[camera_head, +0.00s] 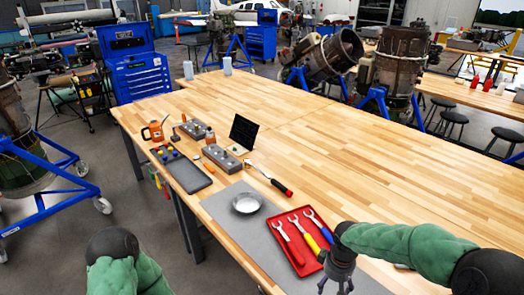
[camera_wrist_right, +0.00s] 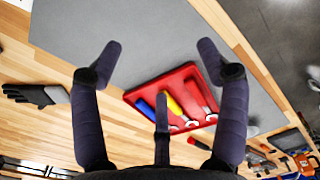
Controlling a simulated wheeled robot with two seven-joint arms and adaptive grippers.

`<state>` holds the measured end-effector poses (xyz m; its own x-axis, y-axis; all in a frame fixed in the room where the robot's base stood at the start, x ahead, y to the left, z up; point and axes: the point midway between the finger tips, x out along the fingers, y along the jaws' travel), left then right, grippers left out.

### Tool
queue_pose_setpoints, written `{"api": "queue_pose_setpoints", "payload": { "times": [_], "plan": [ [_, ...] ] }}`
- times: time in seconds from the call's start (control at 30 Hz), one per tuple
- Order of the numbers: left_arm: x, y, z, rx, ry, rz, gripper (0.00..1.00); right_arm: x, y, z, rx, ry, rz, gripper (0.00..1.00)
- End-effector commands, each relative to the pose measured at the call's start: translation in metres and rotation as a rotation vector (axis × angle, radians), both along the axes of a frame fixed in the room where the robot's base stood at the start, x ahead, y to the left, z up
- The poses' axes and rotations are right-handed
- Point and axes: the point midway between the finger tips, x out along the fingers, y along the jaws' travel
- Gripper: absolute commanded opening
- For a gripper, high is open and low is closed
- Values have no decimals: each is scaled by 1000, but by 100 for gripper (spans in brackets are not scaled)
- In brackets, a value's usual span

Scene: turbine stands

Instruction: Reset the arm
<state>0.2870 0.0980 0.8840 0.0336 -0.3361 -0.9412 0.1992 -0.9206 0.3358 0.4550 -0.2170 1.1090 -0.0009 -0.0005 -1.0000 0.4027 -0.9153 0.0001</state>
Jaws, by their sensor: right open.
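My right arm (camera_head: 405,248) reaches in from the right in the head view. Its gripper (camera_head: 336,284) hangs over the grey mat (camera_head: 225,207), beside the right end of the red tray (camera_head: 301,272). In the right wrist view the gripper (camera_wrist_right: 160,65) has its dark fingers spread apart, with nothing between them. The tray (camera_wrist_right: 133,97) lies beyond the fingers and is partly covered by them. My left arm (camera_head: 122,265) shows at the bottom left of the head view; its gripper is out of the picture.
Wrenches with red, yellow (camera_head: 305,235) and blue handles lie in the tray. A round metal dish (camera_head: 247,203) sits on the mat. A red-and-black handled tool (camera_head: 280,186) lies behind it. A black glove (camera_wrist_right: 35,95) lies on the wood.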

Motion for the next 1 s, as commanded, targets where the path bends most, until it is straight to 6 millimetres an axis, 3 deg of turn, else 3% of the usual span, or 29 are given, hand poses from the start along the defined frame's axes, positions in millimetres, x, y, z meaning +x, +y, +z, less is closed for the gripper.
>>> {"api": "queue_pose_setpoints", "payload": {
  "times": [0.57, 0.67, 0.8, 1.0],
  "plan": [
    [0, 0, 0, 0, 0, 0, 61, -29, 51, -83, 174, 33, -94, 75],
    [0, 0, 0, 0, 0, 0, 61, -41, 65, -105, 220, 42, -137, 75],
    [0, 0, 0, 0, 0, 0, 61, -69, 88, -144, 293, 62, -236, 75],
    [0, 0, 0, 0, 0, 0, 61, -109, 110, -186, 349, 74, -398, 75]
  ]
}}
